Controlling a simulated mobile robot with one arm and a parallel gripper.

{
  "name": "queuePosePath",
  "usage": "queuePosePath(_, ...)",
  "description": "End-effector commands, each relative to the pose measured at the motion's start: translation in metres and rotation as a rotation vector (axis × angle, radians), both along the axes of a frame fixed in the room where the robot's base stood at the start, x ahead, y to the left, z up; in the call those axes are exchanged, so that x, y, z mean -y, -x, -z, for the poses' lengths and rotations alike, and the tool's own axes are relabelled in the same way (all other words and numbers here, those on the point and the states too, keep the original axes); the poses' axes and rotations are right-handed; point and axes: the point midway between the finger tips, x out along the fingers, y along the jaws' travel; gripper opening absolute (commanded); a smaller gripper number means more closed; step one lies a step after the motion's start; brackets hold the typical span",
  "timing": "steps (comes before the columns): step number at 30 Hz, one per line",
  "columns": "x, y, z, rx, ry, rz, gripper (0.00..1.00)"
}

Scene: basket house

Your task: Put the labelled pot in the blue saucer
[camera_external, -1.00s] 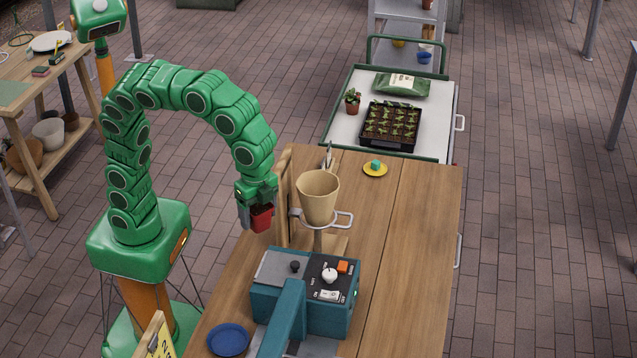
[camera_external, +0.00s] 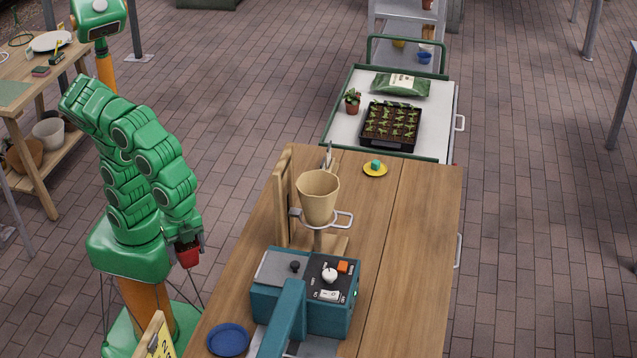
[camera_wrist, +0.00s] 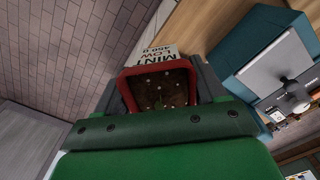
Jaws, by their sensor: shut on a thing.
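My gripper (camera_external: 187,246) is shut on a small red pot (camera_external: 188,259) and holds it in the air beside the left edge of the wooden table. In the wrist view the red-rimmed pot (camera_wrist: 158,92) holds dark soil with pale specks. A white label (camera_wrist: 158,55) reading "MINT LOW" stands at its far side, beyond the rim. The blue saucer (camera_external: 228,340) lies empty at the near left corner of the table, below and to the right of my gripper. The saucer does not show clearly in the wrist view.
A teal machine (camera_external: 310,295) with knobs stands right of the saucer, its arm reaching towards the front. A tan funnel (camera_external: 318,196) on a stand is behind it. A yellow saucer (camera_external: 375,170) holds a green cube. A yellow sign (camera_external: 159,338) stands left of the blue saucer.

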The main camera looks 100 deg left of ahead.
Motion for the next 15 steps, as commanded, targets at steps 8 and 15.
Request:
queuePosePath(8,0.0,0.0,0.049,0.002,0.001,0.0,0.2)
queuePosePath(15,0.005,-0.008,0.064,0.003,0.0,0.001,0.2)
